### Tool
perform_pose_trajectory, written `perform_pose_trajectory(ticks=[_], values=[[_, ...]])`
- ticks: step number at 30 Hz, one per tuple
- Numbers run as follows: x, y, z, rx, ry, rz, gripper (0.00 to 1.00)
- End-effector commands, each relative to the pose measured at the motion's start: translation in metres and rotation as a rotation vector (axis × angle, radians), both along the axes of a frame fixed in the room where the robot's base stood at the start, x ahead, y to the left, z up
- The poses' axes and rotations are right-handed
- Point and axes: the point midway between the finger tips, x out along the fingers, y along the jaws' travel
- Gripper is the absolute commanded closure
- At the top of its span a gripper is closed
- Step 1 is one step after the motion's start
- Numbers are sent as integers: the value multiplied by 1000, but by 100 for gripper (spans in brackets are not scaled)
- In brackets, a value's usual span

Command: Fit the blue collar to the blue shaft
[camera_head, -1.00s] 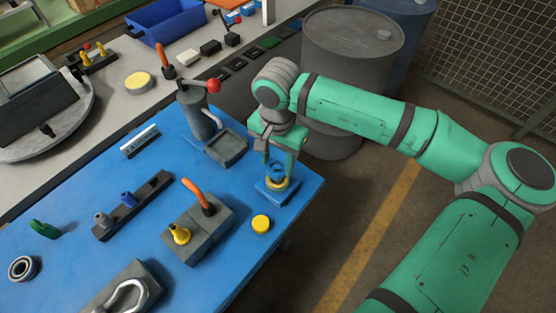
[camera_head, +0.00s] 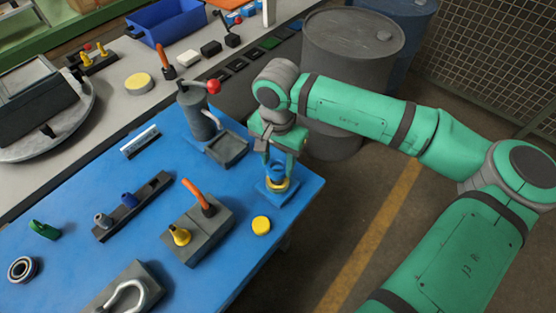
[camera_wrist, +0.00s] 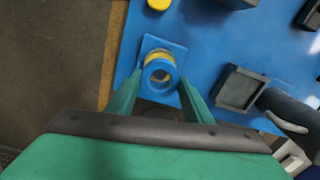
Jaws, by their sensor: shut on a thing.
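My gripper (camera_head: 277,165) points down over the front right part of the blue table. It is shut on the blue collar (camera_head: 277,172), a ring whose round opening shows in the wrist view (camera_wrist: 159,76) between my two green fingers (camera_wrist: 160,97). Just beneath the collar is a yellow ring (camera_wrist: 157,55) on a square blue base plate (camera_wrist: 176,48); the base also shows in the head view (camera_head: 272,197). The blue shaft is not clearly visible, and I cannot tell whether the collar is around it.
A yellow disc (camera_head: 261,224) lies near the base. A grey block (camera_head: 198,228) with an orange lever, a grey lever fixture (camera_head: 201,120) and a dark rack (camera_head: 132,206) with blue and grey pegs stand to the left. A grey drum (camera_head: 345,60) stands behind my arm.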

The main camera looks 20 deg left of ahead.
Motion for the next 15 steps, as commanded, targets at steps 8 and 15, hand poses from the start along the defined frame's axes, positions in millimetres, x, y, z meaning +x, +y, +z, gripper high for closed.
perform_pose_trajectory(ticks=[8,15], values=[[0,0,-3,0,-1,0,90],[0,0,-9,0,-1,0,90]])
